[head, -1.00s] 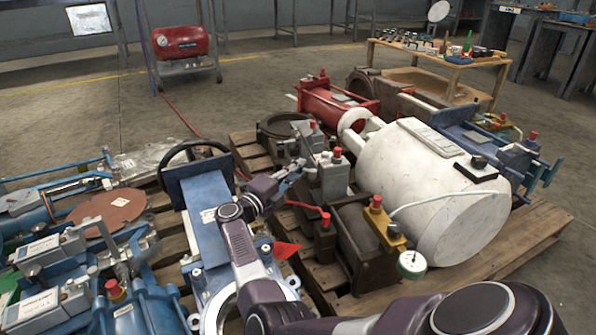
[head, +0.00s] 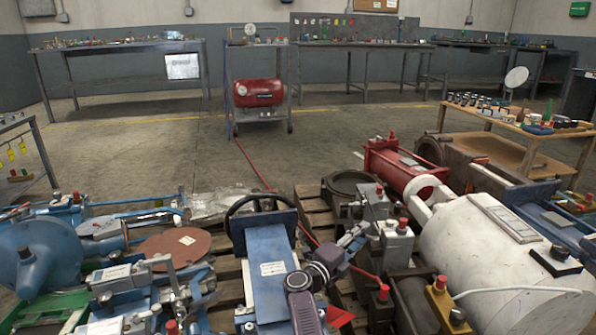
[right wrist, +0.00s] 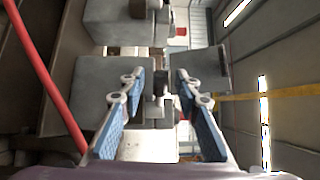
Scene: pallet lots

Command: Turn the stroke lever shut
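My right gripper (head: 354,237) reaches up and right toward a grey valve box (head: 397,243) with a red knob on top. In the right wrist view the gripper (right wrist: 161,82) has its two blue-padded fingers apart. A narrow grey metal piece (right wrist: 160,84) shows between the fingertips, in front of grey blocks; I cannot tell whether they touch it. It may be the stroke lever, but this is not clear. A red bar or hose (right wrist: 45,80) runs along the left of that view, clear of the fingers. My left gripper is not in view.
A blue valve body with a black handwheel (head: 258,212) stands left of my arm. A red hose (head: 250,160) runs to a red compressor (head: 259,92). Open floor (head: 150,150) lies behind the pallets.

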